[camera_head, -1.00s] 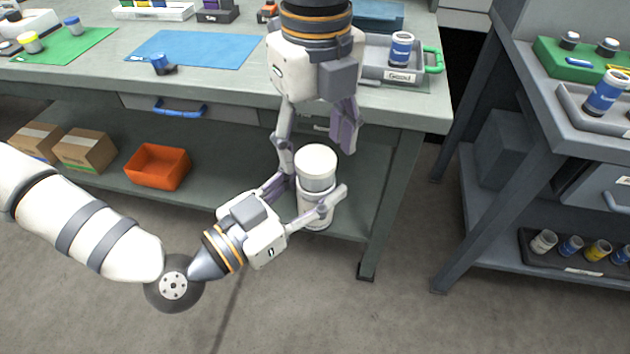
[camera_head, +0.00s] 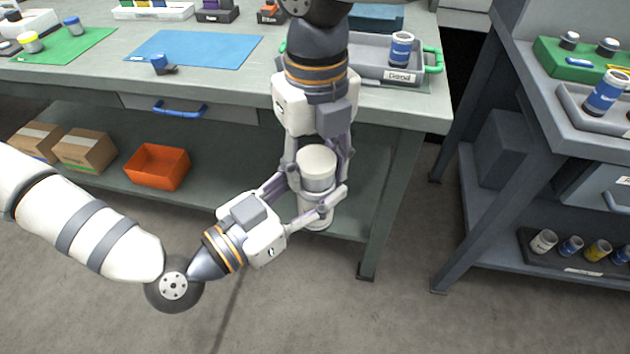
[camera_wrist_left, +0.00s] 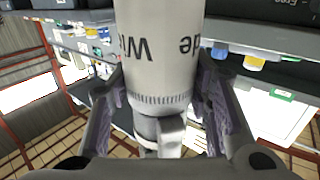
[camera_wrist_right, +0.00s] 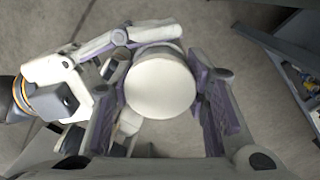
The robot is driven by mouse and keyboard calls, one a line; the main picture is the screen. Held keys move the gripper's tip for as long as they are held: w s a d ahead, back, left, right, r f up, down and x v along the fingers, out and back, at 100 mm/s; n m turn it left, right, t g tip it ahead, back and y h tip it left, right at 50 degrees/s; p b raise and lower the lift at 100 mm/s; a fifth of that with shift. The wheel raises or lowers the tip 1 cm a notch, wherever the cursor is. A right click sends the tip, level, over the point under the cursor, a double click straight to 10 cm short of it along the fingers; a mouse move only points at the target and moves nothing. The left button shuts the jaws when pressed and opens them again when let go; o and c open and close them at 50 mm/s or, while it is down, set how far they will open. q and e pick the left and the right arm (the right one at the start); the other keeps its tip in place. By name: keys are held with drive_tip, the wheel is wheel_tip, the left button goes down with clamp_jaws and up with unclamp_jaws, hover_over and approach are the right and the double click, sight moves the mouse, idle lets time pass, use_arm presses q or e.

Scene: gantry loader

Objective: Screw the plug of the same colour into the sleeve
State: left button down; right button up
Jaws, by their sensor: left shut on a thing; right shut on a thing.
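A white sleeve (camera_head: 316,214) stands upright in front of the bench, in the air. My left gripper (camera_head: 318,191) is shut on it from the left. In the left wrist view the pale cylinder (camera_wrist_left: 160,50) shows dark upside-down lettering and a knurled band. A white plug (camera_head: 317,160) sits on top of the sleeve, in line with it; how deep its thread is cannot be seen. My right gripper (camera_head: 317,174) points down from above and is shut on the plug. In the right wrist view the plug's round top (camera_wrist_right: 160,86) lies between the purple finger pads.
An orange bin (camera_head: 157,167) is on the lower shelf. A second rack (camera_head: 525,110) stands to the right.

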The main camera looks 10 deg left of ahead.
drive_tip(key=m, duration=0.2)
drive_tip(key=shift+m, duration=0.3)
drive_tip(key=o, duration=1.3)
drive_tip(key=shift+c, duration=0.2)
drive_tip(key=shift+r, duration=2.3)
drive_tip(key=shift+c, duration=0.2)
wheel_tip(320, 180, up, 4)
drive_tip(key=n, duration=0.3)
drive_tip(key=shift+f, duration=0.25)
drive_tip(key=shift+c, duration=0.2)
drive_tip(key=shift+f, duration=4.05)
